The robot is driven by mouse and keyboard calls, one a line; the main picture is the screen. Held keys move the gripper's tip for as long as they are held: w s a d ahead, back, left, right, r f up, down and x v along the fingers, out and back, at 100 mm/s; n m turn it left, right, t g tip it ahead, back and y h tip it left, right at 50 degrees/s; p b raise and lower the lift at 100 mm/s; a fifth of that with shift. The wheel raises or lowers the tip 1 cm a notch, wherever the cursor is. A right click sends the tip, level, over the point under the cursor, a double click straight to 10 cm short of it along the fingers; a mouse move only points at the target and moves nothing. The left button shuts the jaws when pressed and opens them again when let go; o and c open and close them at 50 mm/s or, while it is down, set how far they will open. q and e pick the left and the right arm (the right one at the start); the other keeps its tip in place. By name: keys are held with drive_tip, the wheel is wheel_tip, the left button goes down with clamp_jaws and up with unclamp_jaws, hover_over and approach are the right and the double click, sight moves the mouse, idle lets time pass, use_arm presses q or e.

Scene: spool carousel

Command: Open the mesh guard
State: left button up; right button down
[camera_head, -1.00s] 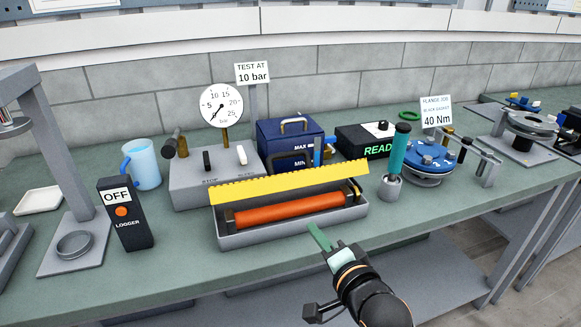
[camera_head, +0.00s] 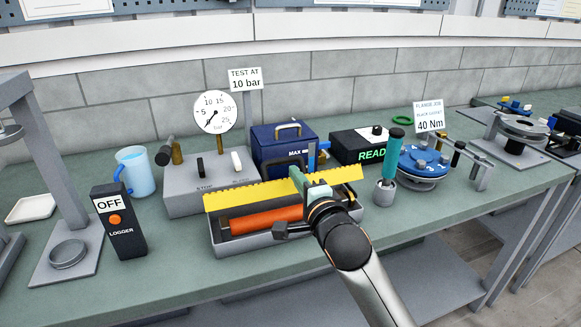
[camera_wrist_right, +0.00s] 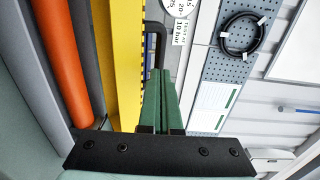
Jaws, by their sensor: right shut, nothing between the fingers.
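The yellow mesh guard (camera_head: 235,198) with a toothed edge runs along a grey tray (camera_head: 258,240) that holds an orange roll (camera_head: 262,220). The roll shows below the guard. My right gripper (camera_head: 297,178) is shut and empty, its green fingers overlapping the guard's middle. In the right wrist view, the shut fingers (camera_wrist_right: 158,100) are close beside the yellow guard (camera_wrist_right: 122,60), and a black bar handle (camera_wrist_right: 154,32) shows beyond their tips. I cannot tell if they touch. My right arm hides the tray's right part. My left gripper is not in view.
Behind the tray stand a grey block with a gauge (camera_head: 215,112), a blue box (camera_head: 275,140) and a black READ box (camera_head: 362,148). A teal-handled tool in a cup (camera_head: 385,190) and a blue flange (camera_head: 425,160) are to the right. The logger (camera_head: 118,222) is left.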

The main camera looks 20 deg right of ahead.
sight(286, 161)
drive_tip(key=shift+w+a+f, duration=0.1)
drive_tip(key=shift+w, duration=1.75)
